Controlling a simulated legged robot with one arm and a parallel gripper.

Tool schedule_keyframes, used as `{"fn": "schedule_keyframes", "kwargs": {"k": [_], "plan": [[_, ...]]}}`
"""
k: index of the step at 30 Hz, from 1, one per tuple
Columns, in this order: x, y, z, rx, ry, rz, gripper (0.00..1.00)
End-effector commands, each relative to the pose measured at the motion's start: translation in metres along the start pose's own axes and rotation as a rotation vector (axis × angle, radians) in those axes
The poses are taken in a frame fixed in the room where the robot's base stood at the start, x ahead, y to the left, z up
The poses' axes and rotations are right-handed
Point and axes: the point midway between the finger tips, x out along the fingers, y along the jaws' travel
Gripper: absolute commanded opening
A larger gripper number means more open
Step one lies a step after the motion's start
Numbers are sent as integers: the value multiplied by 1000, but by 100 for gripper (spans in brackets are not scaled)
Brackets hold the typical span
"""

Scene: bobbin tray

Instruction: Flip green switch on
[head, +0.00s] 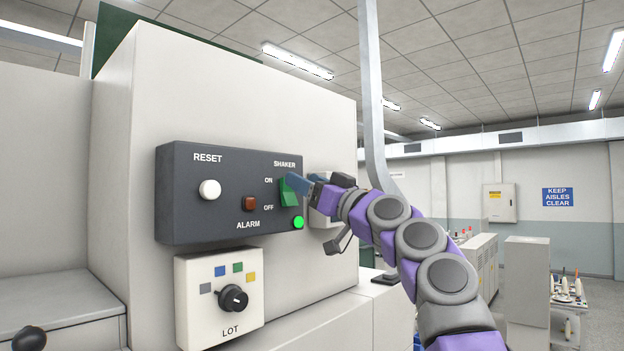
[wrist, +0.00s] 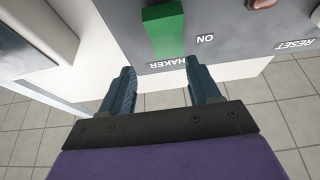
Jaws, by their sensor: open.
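The green switch (head: 288,192) sits on a dark grey control panel (head: 226,222), under the word SHAKER and beside the ON and OFF labels. A round green light (head: 298,222) glows just below it. My gripper (head: 296,182) is at the switch's upper right, and a finger overlaps the switch's top edge in the head view. In the wrist view the green switch (wrist: 164,30) lies beyond the two blue fingertips of my gripper (wrist: 162,80), roughly centred between them. The fingers are apart with nothing between them. I cannot tell whether a finger touches the switch.
The panel also has a white RESET button (head: 210,190) and a dark red ALARM lamp (head: 250,204). A white box with a black LOT knob (head: 233,298) is mounted below. A grey post (head: 372,100) stands behind my arm.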

Motion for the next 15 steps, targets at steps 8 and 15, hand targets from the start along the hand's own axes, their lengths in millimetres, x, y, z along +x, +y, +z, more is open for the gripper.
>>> {"fn": "schedule_keyframes", "kwargs": {"k": [8,15], "plan": [[-2,3,1,3,1,-1,55],[-7,8,-2,5,4,1,32]]}}
